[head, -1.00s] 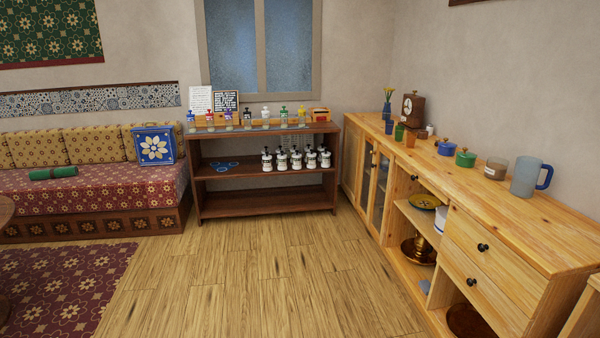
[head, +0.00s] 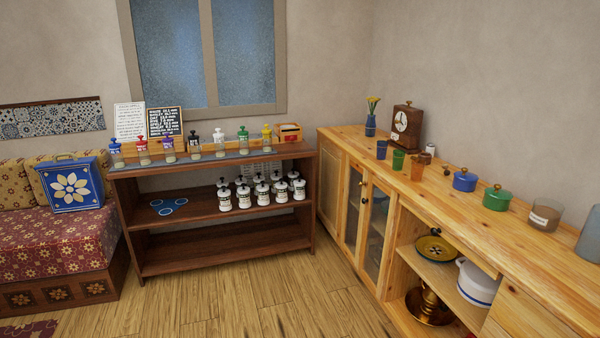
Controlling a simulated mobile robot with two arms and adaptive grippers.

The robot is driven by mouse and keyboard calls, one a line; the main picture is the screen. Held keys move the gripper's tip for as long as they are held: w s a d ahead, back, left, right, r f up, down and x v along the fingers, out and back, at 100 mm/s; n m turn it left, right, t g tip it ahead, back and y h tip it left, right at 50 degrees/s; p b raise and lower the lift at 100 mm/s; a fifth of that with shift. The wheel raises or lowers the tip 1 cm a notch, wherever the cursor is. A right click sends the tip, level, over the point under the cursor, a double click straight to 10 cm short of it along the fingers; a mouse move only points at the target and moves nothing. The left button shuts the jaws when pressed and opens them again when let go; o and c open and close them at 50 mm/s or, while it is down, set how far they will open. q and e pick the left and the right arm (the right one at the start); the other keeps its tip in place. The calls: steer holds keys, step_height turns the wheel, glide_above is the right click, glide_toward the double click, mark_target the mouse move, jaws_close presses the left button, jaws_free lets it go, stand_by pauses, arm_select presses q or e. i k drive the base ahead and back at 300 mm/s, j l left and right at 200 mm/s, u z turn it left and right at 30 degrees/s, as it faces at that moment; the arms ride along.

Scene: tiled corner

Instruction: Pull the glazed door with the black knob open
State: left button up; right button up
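The wooden cabinet (head: 405,290) runs along the right wall. Its far part has two narrow glazed doors, a farther one (head: 353,207) and a nearer one (head: 376,236), side by side with wooden frames. Both look shut. Small knobs (head: 362,184) show near where the two doors meet; they are too small to tell for certain which is black. Neither of my grippers is in view.
Left of the doors is a plain wooden panel (head: 329,187). Open shelves nearer me hold a brass stand (head: 428,305) and a white pot (head: 477,283). Cups, pots and a clock (head: 406,127) stand on top. The floor (head: 290,300) before the doors is clear.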

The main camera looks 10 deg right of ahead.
mark_target(378, 290)
steer(key=i+j+z, duration=0.15)
steer(key=i+z, duration=0.25)
steer(key=i+j+z, duration=0.75)
steer(key=i, duration=0.1)
